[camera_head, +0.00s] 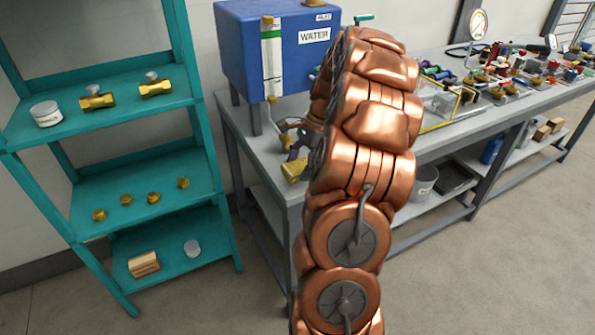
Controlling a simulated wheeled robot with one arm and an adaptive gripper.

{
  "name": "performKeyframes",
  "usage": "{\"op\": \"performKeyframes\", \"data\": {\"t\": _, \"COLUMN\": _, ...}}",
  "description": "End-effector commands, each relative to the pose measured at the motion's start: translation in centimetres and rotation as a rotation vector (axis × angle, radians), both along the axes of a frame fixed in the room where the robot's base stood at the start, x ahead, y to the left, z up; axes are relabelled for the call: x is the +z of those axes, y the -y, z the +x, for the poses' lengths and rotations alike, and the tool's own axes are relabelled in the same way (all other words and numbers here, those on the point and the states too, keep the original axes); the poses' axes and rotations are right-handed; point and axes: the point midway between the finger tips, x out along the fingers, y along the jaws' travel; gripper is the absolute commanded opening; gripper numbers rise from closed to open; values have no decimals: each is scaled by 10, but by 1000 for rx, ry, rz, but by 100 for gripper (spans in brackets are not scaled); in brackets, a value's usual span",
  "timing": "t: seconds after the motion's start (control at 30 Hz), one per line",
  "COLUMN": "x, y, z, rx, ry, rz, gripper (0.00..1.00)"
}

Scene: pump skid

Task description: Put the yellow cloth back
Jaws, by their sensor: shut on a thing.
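I cannot make out the yellow cloth in this view. My copper-coloured arm fills the middle of the picture and covers part of the grey bench (246,150). A small yellow, brass-like piece (293,170) lies at the bench's near left corner, partly behind my arm. I cannot tell exactly what it is.
A blue water tank (262,50) stands on the bench's left end. Several small parts crowd the bench's right side. Floor at right (500,270) is clear.

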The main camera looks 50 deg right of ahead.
Motion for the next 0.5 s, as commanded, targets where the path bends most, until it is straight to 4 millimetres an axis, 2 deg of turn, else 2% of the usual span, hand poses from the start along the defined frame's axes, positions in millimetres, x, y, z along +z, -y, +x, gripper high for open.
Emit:
{"op": "performKeyframes", "data": {"t": 0.1, "x": -1, "y": 4, "z": 8, "rx": 0, "ry": 0, "rz": -1, "gripper": 37}}
{"op": "performKeyframes", "data": {"t": 0.27, "x": -5, "y": 4, "z": 10, "rx": -1, "ry": -1, "rz": 1, "gripper": 37}}
{"op": "performKeyframes", "data": {"t": 0.5, "x": -31, "y": 3, "z": 9, "rx": 0, "ry": -1, "rz": 3, "gripper": 37}}
